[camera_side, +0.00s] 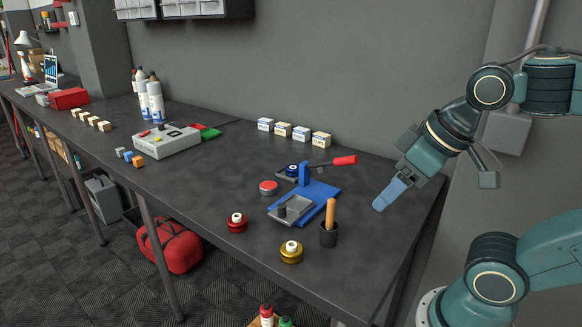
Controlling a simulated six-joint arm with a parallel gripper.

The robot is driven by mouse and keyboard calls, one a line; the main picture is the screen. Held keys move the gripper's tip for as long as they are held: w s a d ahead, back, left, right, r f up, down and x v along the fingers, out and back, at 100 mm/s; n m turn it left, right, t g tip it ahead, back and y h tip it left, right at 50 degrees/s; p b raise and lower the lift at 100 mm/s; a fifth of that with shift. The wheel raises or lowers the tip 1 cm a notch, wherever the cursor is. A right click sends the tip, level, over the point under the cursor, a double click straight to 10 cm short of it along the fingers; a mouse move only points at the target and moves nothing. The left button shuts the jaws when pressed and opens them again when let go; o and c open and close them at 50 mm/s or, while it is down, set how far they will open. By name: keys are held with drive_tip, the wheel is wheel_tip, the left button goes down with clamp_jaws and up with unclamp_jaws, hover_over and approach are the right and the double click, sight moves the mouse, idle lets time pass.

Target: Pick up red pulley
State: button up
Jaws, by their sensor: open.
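The red pulley (237,223) sits on the dark workbench (215,187) near its front edge, left of a gold pulley (291,252). It is a short red disc with a pale centre. My gripper (381,206) is above the right end of the bench, pointing down and to the left, well apart from the red pulley. Its blue-grey fingers overlap in this view, and nothing shows between them.
A blue fixture (316,195) with a grey block and a red-handled lever (343,160) stands between my gripper and the red pulley. A black cup (329,236) with a wooden handle is nearby. A red-topped disc (268,187) lies behind the pulley. Small boxes (301,133) line the wall.

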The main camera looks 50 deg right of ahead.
drive_tip(key=shift+o, duration=0.2)
drive_tip(key=w+a+r+n+g+y, duration=0.15)
drive_tip(key=w+n, duration=0.25)
drive_tip(key=w, duration=0.4)
drive_tip(key=w+a+r+n+g+y, duration=0.1)
drive_tip(key=w+r+n, duration=0.15)
drive_tip(key=w, duration=0.65)
drive_tip(key=w+d+f+n+g+y, duration=0.1)
drive_tip(key=w+f+n, duration=0.3)
drive_tip(key=w, duration=0.4)
drive_tip(key=w+d+f+n+g+y, duration=0.1)
drive_tip(key=w+f+n, duration=0.3)
drive_tip(key=w, duration=0.4)
drive_tip(key=shift+d+f, duration=0.85)
drive_tip(key=shift+d, duration=0.05)
drive_tip(key=shift+f+n, duration=0.1)
drive_tip(key=shift+n, duration=0.15)
hover_over(238, 215)
drive_tip(key=d, duration=0.2)
drive_tip(key=shift+s+d+f, duration=0.1)
drive_tip(key=shift+f, duration=1.85)
drive_tip(key=shift+s+f, duration=0.1)
drive_tip(key=shift+f, duration=1.8)
